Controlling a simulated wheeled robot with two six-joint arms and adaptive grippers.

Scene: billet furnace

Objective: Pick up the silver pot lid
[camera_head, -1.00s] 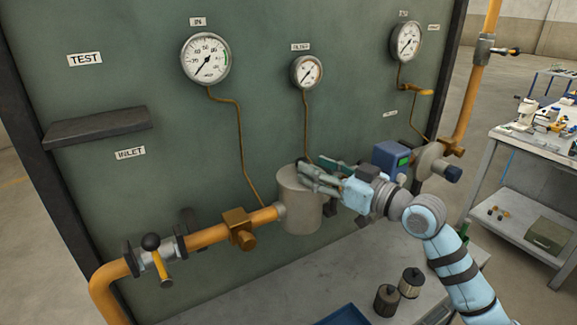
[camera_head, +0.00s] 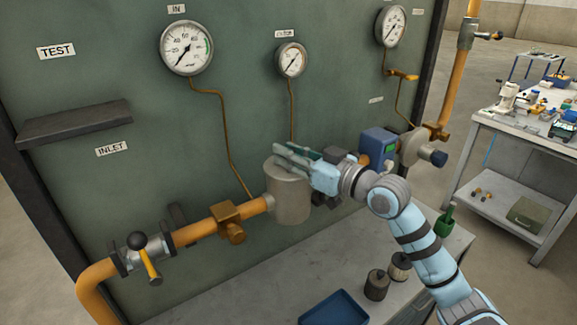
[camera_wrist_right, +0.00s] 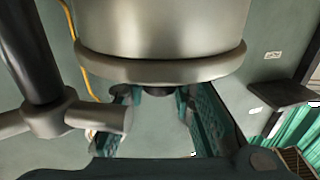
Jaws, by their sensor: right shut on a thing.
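The silver pot lid (camera_wrist_right: 160,68) shows in the right wrist view as a wide metal rim against the end of the grey pot (camera_wrist_right: 160,25), with a small dark knob (camera_wrist_right: 157,91). The teal fingers of my right gripper (camera_wrist_right: 155,97) are at the knob, shut on it. In the head view the pot (camera_head: 288,200) stands upright at the end of the orange pipe. My right gripper (camera_head: 283,153) lies across its top and hides most of the lid. I see no clear gap between lid and pot. My left gripper is not in view.
A green panel with gauges (camera_head: 187,48) stands close behind the pot. An orange pipe (camera_head: 200,230) joins at left and a blue-boxed meter (camera_head: 377,148) is at right. Below is a bench with a blue tray (camera_head: 334,308) and two dark canisters (camera_head: 376,285).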

